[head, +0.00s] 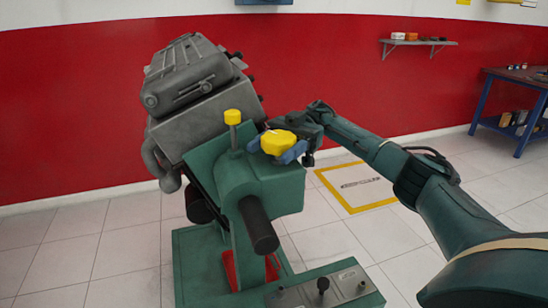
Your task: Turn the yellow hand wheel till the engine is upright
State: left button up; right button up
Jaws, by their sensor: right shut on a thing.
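The grey engine (198,108) is mounted on a green stand (268,185) and leans at a tilt, not upright. The yellow hand wheel (278,142) is on the right side of the stand's head. My right gripper (284,150) is at the wheel, its blue fingers shut on it. The fingers and wheel overlap, so part of the wheel's rim is hidden. My left gripper is not in view.
A yellow knob on a rod (232,117) rises from the stand's head, left of the wheel. A black handle (258,225) sticks out at the front. A control panel (322,290) is below. A blue workbench (530,75) stands far right.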

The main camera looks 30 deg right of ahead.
dwell(0.3)
jog(key=o, duration=0.8)
jog(key=shift+a, duration=0.1)
jog(key=shift+o, duration=0.9)
